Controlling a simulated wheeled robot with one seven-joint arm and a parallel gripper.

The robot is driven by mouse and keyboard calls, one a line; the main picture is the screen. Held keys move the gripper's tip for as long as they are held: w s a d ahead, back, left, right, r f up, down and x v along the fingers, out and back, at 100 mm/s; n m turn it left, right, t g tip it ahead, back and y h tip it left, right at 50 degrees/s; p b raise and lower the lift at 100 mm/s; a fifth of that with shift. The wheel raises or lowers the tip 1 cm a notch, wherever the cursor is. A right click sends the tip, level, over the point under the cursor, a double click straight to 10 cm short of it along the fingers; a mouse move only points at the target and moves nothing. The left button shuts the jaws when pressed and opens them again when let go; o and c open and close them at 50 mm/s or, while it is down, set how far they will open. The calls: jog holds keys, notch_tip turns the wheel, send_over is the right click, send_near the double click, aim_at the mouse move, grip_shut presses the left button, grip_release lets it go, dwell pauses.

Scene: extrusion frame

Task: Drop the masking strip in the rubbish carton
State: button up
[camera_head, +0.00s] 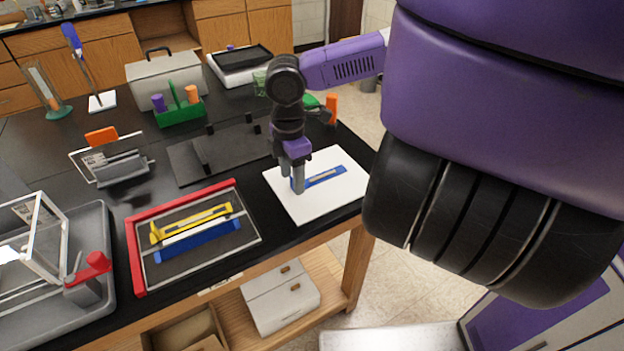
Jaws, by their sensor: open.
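A blue bar (340,171) lies on a white board (295,211) near the table's right end. A thin tan strip (322,178), which looks like the masking strip, lies along the top of the bar. My gripper (298,188) points down at the left end of the bar, with its fingertips close to it. I cannot tell whether they touch the bar or the strip. The gripper is open, and the gap between its fingers is hard to see from here. An open brown carton (186,329), possibly the rubbish carton, sits on the shelf below the table, cut off by the picture's lower edge.
A red-edged tray (138,258) with yellow, white and blue bars lies left of the board. A grey tray (106,262) with a clear frame and red-handled clamp is farther left. A dark plate, a green caddy (181,114) and a grey toolbox (165,80) stand behind.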

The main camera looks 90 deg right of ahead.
grip_shut()
jog(key=shift+r, duration=0.2)
